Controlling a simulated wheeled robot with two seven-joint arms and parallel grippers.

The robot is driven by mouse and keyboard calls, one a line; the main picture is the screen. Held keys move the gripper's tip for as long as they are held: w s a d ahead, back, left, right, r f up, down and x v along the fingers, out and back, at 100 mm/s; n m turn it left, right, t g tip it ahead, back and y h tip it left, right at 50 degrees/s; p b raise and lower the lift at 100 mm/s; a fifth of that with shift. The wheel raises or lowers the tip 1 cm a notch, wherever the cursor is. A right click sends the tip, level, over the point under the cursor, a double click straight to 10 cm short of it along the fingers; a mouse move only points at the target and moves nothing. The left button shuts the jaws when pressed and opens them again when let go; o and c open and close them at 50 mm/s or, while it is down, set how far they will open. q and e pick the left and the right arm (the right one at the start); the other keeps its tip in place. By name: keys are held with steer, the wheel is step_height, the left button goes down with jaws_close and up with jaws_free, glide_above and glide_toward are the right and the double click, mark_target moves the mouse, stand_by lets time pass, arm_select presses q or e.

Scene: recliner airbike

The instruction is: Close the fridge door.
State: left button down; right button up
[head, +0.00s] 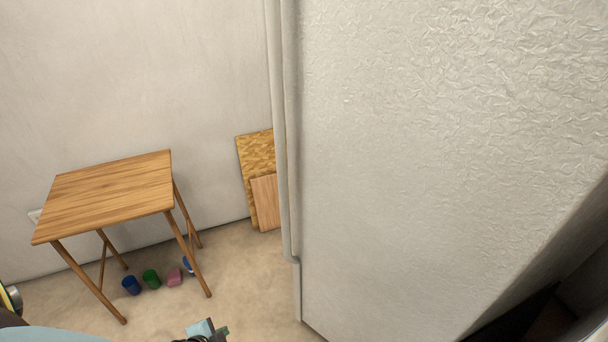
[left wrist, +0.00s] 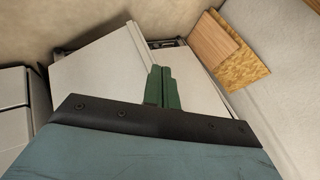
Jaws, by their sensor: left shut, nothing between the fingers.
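The fridge (head: 450,150) fills the right half of the head view as a tall pale panel with a crinkled surface. A long pale upright strip (head: 284,150), which looks like a handle or door edge, runs down its left edge. I cannot tell how far the door stands open. My left gripper (head: 222,331) shows at the bottom edge, low and left of the fridge, apart from it in the picture. In the left wrist view its green fingers (left wrist: 162,86) are shut and empty, in front of pale panels (left wrist: 100,65). Whether they touch is unclear. My right gripper is out of view.
A small wooden folding table (head: 110,190) stands at the left. Several coloured cups (head: 151,279) are on the floor under and beside it. Two wooden boards (head: 253,155) lean on the back wall beside the fridge. Floor between table and fridge is clear.

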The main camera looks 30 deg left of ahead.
mark_target(309, 168)
arm_select(q)
steer(key=w+r+m+t, duration=0.35)
steer(key=w+r, duration=0.45)
steer(key=r, duration=0.5)
steer(key=w+d+r+m+t+h, duration=0.2)
steer(key=d+r+m, duration=0.1)
steer(key=r, duration=0.6)
steer(key=w+d+r+m+t+h, duration=0.1)
steer(key=d+r+m+t+h, duration=0.15)
steer(key=r, duration=0.65)
steer(key=w+d+r+m+t+h, duration=0.1)
steer(key=w+d+r+m+t, duration=0.15)
steer(key=r, duration=0.65)
steer(key=shift+m+g, duration=0.25)
steer(key=shift+g, duration=0.2)
steer(key=p+x, duration=0.1)
steer(key=x, duration=0.9)
steer(key=shift+w+r+p, duration=0.1)
steer(key=shift+w+p, duration=0.3)
steer(key=shift+w, duration=0.05)
steer(key=shift+w+d, duration=0.15)
steer(key=shift+w, duration=0.45)
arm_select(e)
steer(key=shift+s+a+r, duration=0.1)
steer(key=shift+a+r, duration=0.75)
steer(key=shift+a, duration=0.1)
